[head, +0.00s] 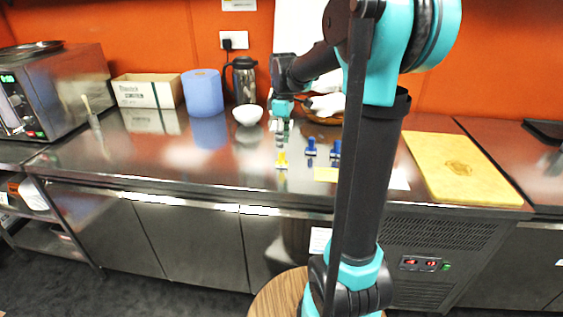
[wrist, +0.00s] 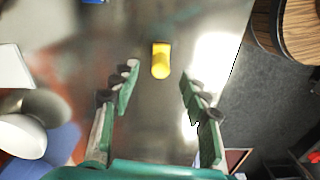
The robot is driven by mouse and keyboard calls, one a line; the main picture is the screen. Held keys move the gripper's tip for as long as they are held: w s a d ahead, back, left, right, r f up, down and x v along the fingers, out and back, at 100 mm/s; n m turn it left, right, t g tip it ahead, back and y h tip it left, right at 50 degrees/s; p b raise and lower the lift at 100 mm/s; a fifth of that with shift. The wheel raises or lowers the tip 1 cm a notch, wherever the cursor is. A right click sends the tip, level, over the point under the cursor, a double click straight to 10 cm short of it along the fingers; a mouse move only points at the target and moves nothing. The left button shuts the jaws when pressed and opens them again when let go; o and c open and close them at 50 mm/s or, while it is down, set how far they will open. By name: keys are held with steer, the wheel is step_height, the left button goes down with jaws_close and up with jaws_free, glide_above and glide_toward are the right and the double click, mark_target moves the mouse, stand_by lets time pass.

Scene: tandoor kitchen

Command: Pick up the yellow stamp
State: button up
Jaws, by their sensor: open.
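The yellow stamp (head: 281,160) stands on the steel counter (head: 215,170) near its front edge. In the wrist view the yellow stamp (wrist: 160,61) lies beyond the fingertips, roughly centred between the two fingers. My gripper (wrist: 158,78) is open and empty, with its green fingers wide apart. In the head view my gripper (head: 281,132) hangs just above the stamp, pointing down. I cannot tell the exact gap between them.
Blue stamps (head: 311,147) stand to the right of the yellow one. A white bowl (head: 248,115), a blue paper roll (head: 202,92) and a steel flask (head: 244,80) stand behind left. A yellow cutting board (head: 460,168) lies right. A round wooden stool (head: 275,298) is in front.

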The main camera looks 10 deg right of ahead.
mark_target(282, 162)
steer(key=shift+a+f, duration=0.15)
steer(key=shift+f, duration=2.95)
steer(key=shift+c, duration=0.6)
jaws_close()
